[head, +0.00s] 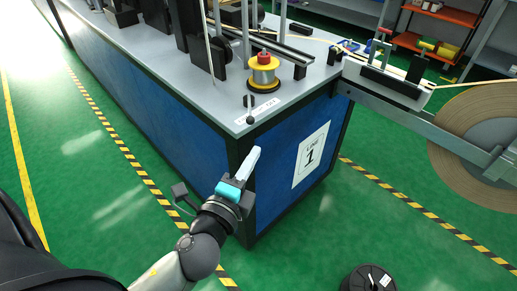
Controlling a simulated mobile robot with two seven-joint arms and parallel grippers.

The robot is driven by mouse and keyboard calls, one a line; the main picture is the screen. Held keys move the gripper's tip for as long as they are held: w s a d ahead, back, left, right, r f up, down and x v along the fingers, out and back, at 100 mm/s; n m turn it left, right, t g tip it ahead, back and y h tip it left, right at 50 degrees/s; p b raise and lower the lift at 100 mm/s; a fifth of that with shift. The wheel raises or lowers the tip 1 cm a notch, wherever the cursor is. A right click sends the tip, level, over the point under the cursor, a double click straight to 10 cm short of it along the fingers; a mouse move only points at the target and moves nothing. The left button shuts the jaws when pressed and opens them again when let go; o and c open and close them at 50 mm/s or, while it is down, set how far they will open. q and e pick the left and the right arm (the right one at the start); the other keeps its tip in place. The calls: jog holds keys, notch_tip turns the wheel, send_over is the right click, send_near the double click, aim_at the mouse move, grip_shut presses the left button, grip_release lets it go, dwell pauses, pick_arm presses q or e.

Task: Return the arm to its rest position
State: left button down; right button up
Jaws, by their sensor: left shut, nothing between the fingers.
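My left arm comes in from the lower left in the head view. Its gripper (251,160) is shut and empty, pointing up in front of the near corner of the blue machine bench (200,118). It appears below the level of the bench's grey top; whether it touches the bench side cannot be told. My right gripper is not in view.
A yellow spool with a red knob (264,76) stands on the bench top near the corner, beside a small upright lever (250,108). A large tape reel (480,140) hangs at right. A black spool (368,280) lies on the green floor. Floor at left is clear.

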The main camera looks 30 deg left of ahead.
pick_arm(q)
jog(key=s+a+f+n+g, duration=0.1)
jog(key=s+f+n+g, duration=0.15)
jog(key=f, duration=0.85)
jog(key=s+a+f+n+g+p, duration=0.1)
jog(key=s+f+n+g, duration=0.15)
jog(key=f, duration=0.75)
jog(key=s+a+f+n+g, duration=0.15)
jog(key=f+g, duration=0.25)
jog(key=f, duration=0.7)
jog(key=s+f+n+g, duration=0.3)
jog(key=s+f+n, duration=0.2)
jog(key=s, duration=0.5)
jog(key=s+f+n+g, duration=0.3)
jog(key=s+f+n, duration=0.1)
jog(key=s+f, duration=0.6)
jog(key=shift+s+a+f+n+h+p, duration=0.15)
jog(key=shift+s+a+n+h+p, duration=0.2)
jog(key=shift+s+p, duration=0.1)
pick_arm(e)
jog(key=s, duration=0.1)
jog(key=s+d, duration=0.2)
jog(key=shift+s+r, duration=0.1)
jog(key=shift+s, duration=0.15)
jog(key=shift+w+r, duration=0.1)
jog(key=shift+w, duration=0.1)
